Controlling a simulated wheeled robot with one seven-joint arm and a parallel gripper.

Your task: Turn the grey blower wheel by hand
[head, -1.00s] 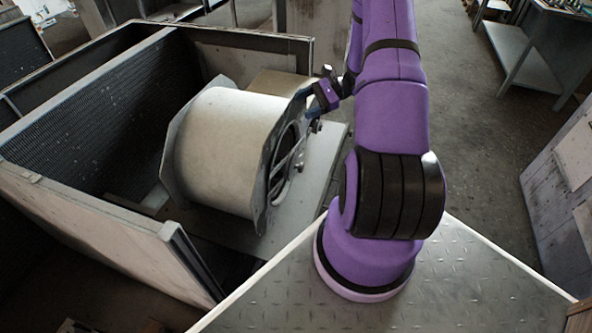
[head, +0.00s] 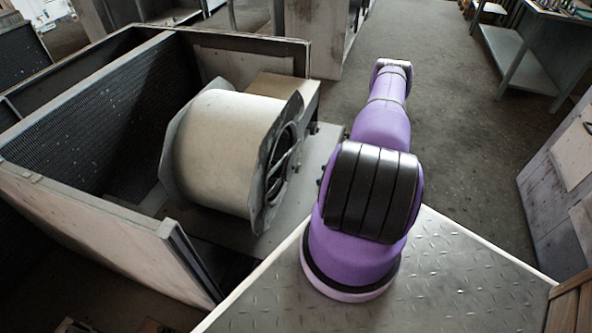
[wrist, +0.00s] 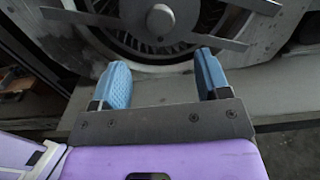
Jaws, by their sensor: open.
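The blower housing (head: 228,152) is a pale drum with grey side plates. In the head view, the blower wheel (head: 281,168) shows only at a slant inside the round side opening, behind struts. In the wrist view, the wheel (wrist: 207,18) fills the opening at the top, with dark vanes around a round hub (wrist: 160,18). Flat grey struts (wrist: 85,16) cross in front of it. My gripper (wrist: 160,68) is open and empty, its two blue fingers pointing at the lower rim of the opening. I see no contact. In the head view the gripper is hidden.
An open metal cabinet (head: 95,207) surrounds the blower on the left and back. A grey ledge (wrist: 150,92) runs below the opening. Bare floor (head: 455,125) lies right of my arm, with a workbench (head: 525,55) at the back right.

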